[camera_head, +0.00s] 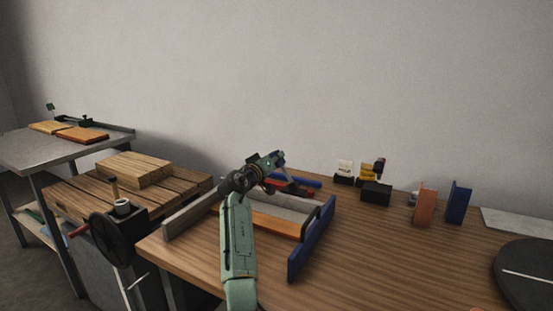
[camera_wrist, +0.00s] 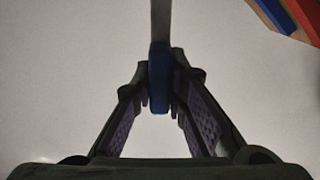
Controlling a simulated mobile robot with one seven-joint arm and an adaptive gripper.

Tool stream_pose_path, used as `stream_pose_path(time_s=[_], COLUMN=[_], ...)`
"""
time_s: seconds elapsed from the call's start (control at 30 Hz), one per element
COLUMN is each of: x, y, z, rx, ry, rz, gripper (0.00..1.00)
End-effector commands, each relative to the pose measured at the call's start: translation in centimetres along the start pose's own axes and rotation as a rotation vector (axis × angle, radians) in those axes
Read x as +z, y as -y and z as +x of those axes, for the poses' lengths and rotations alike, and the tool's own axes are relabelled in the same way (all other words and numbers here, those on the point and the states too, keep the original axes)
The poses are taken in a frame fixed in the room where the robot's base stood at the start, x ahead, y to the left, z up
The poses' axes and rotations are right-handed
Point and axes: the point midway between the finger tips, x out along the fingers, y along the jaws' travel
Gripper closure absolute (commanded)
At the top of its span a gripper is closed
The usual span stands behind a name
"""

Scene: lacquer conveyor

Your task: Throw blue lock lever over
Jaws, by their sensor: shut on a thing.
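The blue lock lever (camera_wrist: 159,72) shows in the wrist view as a blue grip on the end of a pale grey bar. My gripper (camera_wrist: 159,98) is shut on the blue grip, with a fingertip on either side of it. In the head view my gripper (camera_head: 276,160) is above the back of a tray-like fixture (camera_head: 280,207) on the wooden bench. I cannot pick the lever out there; my arm hides part of that area.
A blue panel (camera_head: 311,240) stands at the fixture's right side. Red and blue bars (camera_head: 300,180) lie behind it. A slatted conveyor (camera_head: 80,195) with a wooden board (camera_head: 135,168) and a crank wheel (camera_head: 110,240) is at left. The bench (camera_head: 390,260) is clear at centre right.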

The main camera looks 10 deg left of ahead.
Motion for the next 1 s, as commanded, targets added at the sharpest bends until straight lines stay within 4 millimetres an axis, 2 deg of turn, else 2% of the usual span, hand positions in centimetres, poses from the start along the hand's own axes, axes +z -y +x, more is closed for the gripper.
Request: stream_pose_path(time_s=[0.07,0.1,0.4,0.73,1.0], x=[0.1,0.1,0.0,-0.3,-3.9], y=[0.2,0.2,0.1,-0.1,-2.8], z=[0.0,0.0,0.0,0.0,0.0], rx=[-0.002,-0.002,-0.001,0.000,0.002], ry=[0.001,0.001,0.000,-0.001,-0.003], rz=[-0.005,-0.005,-0.002,0.000,0.000], gripper=[1.00,0.86,0.67,0.67,0.67])
